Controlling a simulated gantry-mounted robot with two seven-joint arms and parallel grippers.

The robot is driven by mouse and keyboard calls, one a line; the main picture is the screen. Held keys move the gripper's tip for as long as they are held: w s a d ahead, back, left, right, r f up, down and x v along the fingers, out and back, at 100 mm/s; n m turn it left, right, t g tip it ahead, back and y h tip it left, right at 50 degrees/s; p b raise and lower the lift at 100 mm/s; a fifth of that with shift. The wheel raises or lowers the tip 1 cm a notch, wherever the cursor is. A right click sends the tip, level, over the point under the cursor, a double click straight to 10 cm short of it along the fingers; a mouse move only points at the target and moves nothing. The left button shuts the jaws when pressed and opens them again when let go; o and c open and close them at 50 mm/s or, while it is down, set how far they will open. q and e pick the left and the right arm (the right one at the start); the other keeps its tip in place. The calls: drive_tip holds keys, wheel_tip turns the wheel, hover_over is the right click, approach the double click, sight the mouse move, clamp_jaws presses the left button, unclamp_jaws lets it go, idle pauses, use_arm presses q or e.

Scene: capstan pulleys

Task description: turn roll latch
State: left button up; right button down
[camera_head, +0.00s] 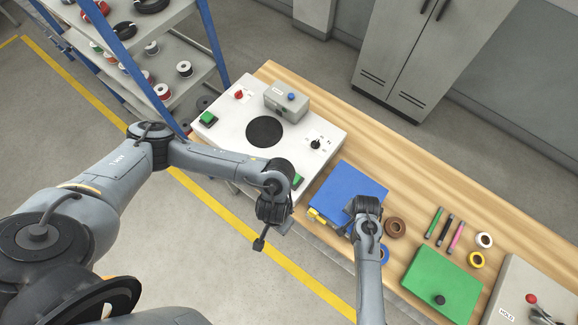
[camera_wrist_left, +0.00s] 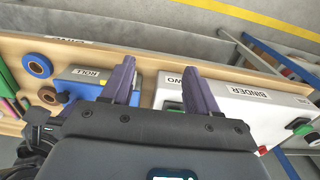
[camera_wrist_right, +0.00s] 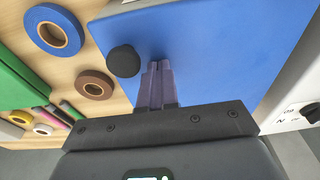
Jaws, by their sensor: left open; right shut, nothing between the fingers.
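The blue box (camera_head: 347,190) lies on the bench in the middle of the head view. A yellow latch part (camera_head: 317,215) shows on its front edge. In the left wrist view the box (camera_wrist_left: 72,88) carries a ROLL label (camera_wrist_left: 88,75); the latch is small and unclear there. My left gripper (camera_wrist_left: 160,75) is open and empty, in front of the bench, apart from the box. My right gripper (camera_wrist_right: 157,68) is shut and empty over the blue lid (camera_wrist_right: 215,55), beside its black knob (camera_wrist_right: 123,61). I cannot tell whether it touches the lid.
A white BINDER unit (camera_head: 230,140) with a grey box (camera_head: 287,102) stands left of the blue box. Brown tape (camera_head: 395,228), pens (camera_head: 443,228) and a green box (camera_head: 440,284) lie to the right. Floor in front of the bench is clear.

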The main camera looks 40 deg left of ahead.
use_arm(q)
drive_tip(key=m, duration=3.6)
approach(313, 212)
wheel_tip(313, 212, down, 9)
drive_tip(key=shift+r, duration=0.2)
